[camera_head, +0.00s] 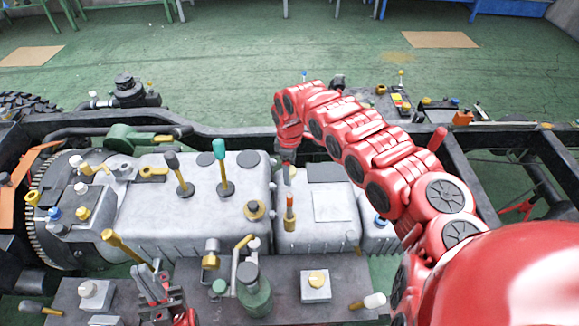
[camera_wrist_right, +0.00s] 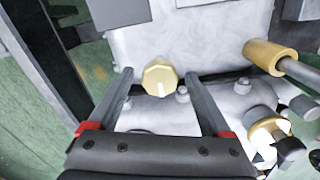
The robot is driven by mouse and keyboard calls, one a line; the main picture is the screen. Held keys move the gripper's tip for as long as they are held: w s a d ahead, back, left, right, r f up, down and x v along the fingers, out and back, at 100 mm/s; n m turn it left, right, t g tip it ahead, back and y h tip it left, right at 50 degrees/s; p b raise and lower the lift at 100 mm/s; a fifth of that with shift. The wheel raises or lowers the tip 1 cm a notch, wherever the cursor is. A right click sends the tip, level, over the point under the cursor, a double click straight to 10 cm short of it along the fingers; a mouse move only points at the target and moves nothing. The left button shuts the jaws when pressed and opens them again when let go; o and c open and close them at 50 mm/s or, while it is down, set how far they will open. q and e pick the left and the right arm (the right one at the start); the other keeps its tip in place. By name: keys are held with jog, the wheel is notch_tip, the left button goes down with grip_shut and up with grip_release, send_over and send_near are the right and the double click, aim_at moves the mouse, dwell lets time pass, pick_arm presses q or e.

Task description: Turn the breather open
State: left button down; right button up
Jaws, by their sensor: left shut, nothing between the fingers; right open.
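In the right wrist view, a yellow faceted knob (camera_wrist_right: 160,76) with a white mark on its front, likely the breather, sits on a pale grey casing. My right gripper (camera_wrist_right: 157,88) is open, with one finger on each side of the knob and a gap showing on both sides. I cannot tell whether a finger touches it. In the head view my right gripper (camera_head: 287,160) points down at the far edge of the grey housing, and I cannot make out the knob there. My left gripper (camera_head: 157,282) is shut and empty, low at the left above the near ledge.
The grey housing (camera_head: 130,215) carries several levers, including a green-topped one (camera_head: 222,170) and a dark-topped one (camera_head: 178,172). A yellow fitting with a rod (camera_wrist_right: 265,57) stands right of the knob in the wrist view. The dark frame rail (camera_head: 225,131) runs behind; green floor lies beyond.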

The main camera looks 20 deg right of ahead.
grip_shut()
dwell(0.4)
